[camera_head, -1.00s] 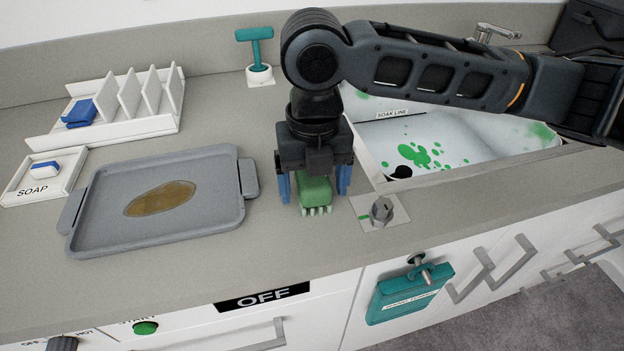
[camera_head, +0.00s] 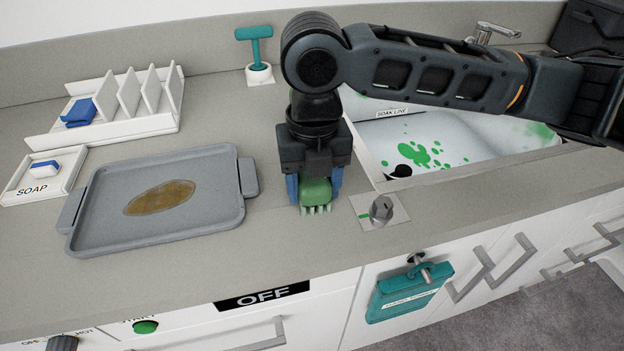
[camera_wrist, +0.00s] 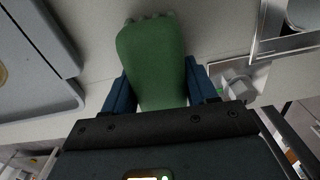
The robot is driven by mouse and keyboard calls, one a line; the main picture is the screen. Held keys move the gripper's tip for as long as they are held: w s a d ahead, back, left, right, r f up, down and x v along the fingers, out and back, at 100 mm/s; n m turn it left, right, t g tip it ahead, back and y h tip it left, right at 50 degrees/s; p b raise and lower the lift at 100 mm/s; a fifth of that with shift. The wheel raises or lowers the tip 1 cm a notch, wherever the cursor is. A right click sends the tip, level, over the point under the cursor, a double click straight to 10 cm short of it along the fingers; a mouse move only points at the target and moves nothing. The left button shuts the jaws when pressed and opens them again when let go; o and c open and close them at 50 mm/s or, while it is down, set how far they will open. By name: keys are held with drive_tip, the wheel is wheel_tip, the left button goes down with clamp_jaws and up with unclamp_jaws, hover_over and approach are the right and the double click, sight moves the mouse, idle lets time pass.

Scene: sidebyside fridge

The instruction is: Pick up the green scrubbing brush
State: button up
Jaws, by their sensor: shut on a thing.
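The green scrubbing brush (camera_head: 316,192) is on the counter at the middle of the head view, with pale bristles at its lower end. My gripper (camera_head: 314,186) points down over it, with blue fingers on its left and right sides, shut on it. In the wrist view the brush (camera_wrist: 155,62) lies between the two blue fingers (camera_wrist: 158,88). Its bristles appear to be at the counter surface; I cannot tell whether it is clear of it. My gripper hides the back part of the brush in the head view.
A grey tray (camera_head: 110,232) with a brown stain lies to the left. A metal knob (camera_head: 381,209) on a plate is close on the right, beside the sink (camera_head: 480,135). A white rack (camera_head: 150,125) and soap dish (camera_head: 68,180) are at far left. Counter in front is clear.

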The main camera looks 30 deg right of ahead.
drive_tip(key=shift+r, duration=0.6)
wheel_tip(320, 180, up, 3)
drive_tip(key=shift+f, duration=0.15)
drive_tip(key=s+d+r+b, duration=0.1)
drive_tip(key=s+d+r, duration=0.3)
drive_tip(key=d+r, duration=0.3)
drive_tip(key=d, duration=0.4)
drive_tip(key=shift+s, duration=0.2)
